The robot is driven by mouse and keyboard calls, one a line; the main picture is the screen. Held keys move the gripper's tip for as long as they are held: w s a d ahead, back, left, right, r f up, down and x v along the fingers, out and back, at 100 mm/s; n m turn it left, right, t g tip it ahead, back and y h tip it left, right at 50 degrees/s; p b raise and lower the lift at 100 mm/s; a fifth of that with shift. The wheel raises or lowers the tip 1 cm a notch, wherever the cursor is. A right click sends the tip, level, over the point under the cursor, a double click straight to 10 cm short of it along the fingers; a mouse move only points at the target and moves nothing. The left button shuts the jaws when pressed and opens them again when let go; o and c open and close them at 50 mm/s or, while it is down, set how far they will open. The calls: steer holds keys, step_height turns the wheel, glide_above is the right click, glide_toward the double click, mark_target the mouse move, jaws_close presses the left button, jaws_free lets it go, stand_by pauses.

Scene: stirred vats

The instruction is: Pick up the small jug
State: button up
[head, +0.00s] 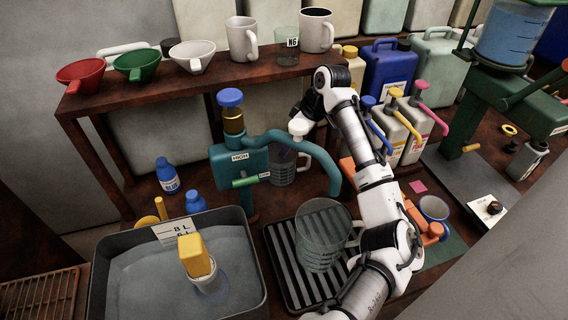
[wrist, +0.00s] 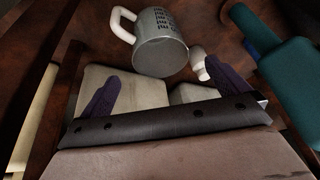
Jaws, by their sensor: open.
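A small clear jug (head: 284,166) stands behind the teal tap (head: 262,150), partly hidden by its curved spout. A grey jug with dark printed marks and a pale handle (wrist: 160,45) shows in the wrist view; it looks like the same jug, but I cannot be certain. My gripper (wrist: 162,72) is open, its two dark purple fingers apart, with this jug beyond the fingertips and nothing between them. In the head view my arm reaches down behind the spout, and the fingers are hidden. A larger clear jug (head: 320,228) stands on the black ribbed tray (head: 283,262).
A shelf (head: 180,85) above holds funnels, mugs and a beaker. A grey tub (head: 110,270) stands at front left. Two blue-capped bottles (head: 167,176) stand left of the tap. Pump containers (head: 398,120) crowd the right. The teal body (wrist: 290,75) is close by in the wrist view.

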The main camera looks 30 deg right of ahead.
mark_target(288, 164)
steer(key=p+x, duration=0.2)
steer(key=x, duration=0.7)
steer(key=shift+d+p, duration=0.1)
steer(key=shift+p, duration=0.25)
steer(key=c, duration=1.2)
steer(key=shift+o, duration=0.2)
